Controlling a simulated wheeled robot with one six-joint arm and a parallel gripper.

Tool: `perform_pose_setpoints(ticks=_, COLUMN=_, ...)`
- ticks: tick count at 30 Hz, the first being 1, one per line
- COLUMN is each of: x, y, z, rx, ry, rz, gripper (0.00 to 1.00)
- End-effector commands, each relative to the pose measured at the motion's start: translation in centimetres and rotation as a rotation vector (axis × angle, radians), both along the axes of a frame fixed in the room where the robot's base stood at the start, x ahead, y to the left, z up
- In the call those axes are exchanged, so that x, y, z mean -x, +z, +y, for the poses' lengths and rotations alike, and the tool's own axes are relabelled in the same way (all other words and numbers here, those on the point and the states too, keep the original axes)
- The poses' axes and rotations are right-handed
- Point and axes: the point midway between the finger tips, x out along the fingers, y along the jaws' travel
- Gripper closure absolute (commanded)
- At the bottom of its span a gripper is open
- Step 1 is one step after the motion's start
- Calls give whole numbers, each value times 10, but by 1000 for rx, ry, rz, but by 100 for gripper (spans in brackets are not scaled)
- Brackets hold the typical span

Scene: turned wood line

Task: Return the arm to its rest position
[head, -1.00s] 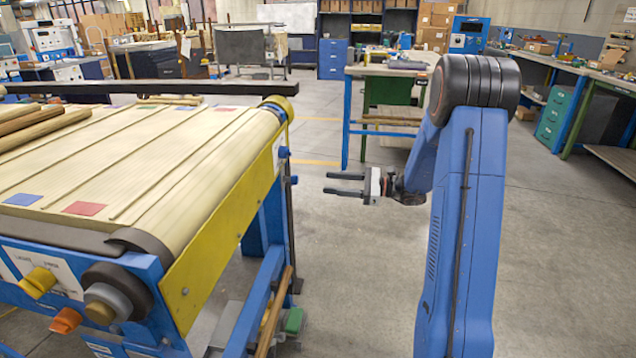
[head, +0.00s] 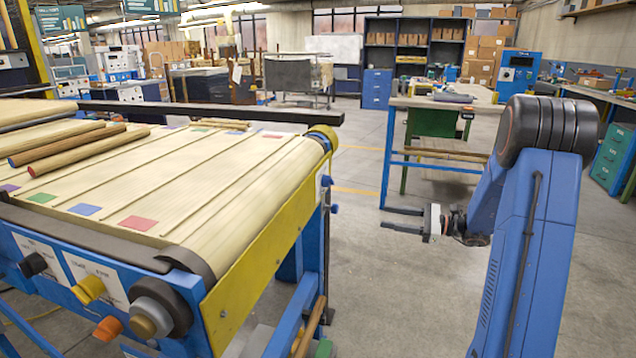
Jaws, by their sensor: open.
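My gripper (head: 404,219) is in the head view, right of the middle, at the end of my blue arm. Its two dark fingers point left and stand apart, with nothing between them. It hangs in the air over the grey floor, clear of the conveyor (head: 265,210) to its left. My arm is folded, with its black-capped elbow high at the right and the forearm angled down behind it.
Wooden rods (head: 75,148) lie on the conveyor belt among coloured squares. A dark bar (head: 210,111) crosses above the belt's far side. A workbench (head: 442,110) with blue legs stands behind my gripper. Open floor (head: 400,300) lies between the conveyor and my arm.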

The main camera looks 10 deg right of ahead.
Motion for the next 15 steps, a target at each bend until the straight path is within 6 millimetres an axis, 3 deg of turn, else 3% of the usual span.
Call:
perform_pose_setpoints(ticks=4, x=9, y=7, z=16, rx=41, ry=35, rz=-7, gripper=54)
perform_pose_setpoints(ticks=7, x=25, y=15, z=42, rx=112, ry=92, rz=-17, gripper=54)
perform_pose_setpoints(ticks=15, x=90, y=33, z=114, rx=374, ry=288, rz=-73, gripper=54)
